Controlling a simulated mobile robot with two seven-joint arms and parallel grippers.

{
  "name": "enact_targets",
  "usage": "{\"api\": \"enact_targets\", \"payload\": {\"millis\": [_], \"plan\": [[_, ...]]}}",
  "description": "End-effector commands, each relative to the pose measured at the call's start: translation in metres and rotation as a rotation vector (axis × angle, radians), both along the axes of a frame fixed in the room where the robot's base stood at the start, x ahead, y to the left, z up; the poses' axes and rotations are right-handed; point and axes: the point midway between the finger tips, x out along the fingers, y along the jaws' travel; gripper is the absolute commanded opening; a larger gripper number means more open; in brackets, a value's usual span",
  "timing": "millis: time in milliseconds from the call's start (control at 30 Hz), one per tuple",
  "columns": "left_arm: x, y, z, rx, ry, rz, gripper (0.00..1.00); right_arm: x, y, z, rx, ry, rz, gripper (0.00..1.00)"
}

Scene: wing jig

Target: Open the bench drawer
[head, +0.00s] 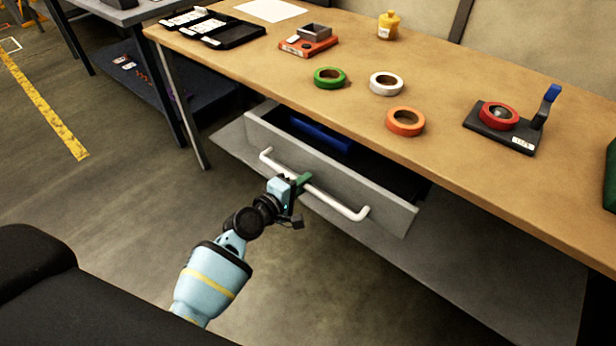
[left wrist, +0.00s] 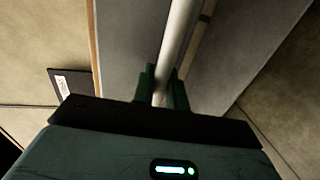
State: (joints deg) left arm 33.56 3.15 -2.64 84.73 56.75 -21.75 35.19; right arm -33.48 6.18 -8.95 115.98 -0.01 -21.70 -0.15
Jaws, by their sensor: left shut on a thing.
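The bench drawer (head: 375,203) is grey and stands partly pulled out from under the bench top, with its inside showing from above. A blue thing (head: 322,132) lies inside it. Its white bar handle (head: 342,207) runs across the drawer front. My left gripper (head: 301,182) is shut on the handle near its middle. In the left wrist view the handle (left wrist: 179,40) passes between the green fingers (left wrist: 160,88). My right gripper is not in view.
The wooden bench top (head: 330,110) carries green tape (head: 329,85), white tape (head: 398,77), orange tape (head: 420,123), a yellow bottle (head: 389,27) and a dark holder with red tape (head: 491,135). A bench leg (head: 183,110) stands left of the drawer. Floor in front is clear.

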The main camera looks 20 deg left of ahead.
Motion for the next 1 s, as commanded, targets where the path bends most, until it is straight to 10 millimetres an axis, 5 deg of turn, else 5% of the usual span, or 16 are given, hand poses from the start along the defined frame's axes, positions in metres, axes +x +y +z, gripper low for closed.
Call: {"api": "enact_targets", "payload": {"millis": [500,1000], "plan": [[-0.109,0.039,0.000,0.001,0.001,-0.001,0.00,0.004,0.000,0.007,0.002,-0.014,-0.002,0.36],[-0.138,0.051,0.001,0.000,-0.002,0.001,0.00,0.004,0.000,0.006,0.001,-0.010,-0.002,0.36]]}}
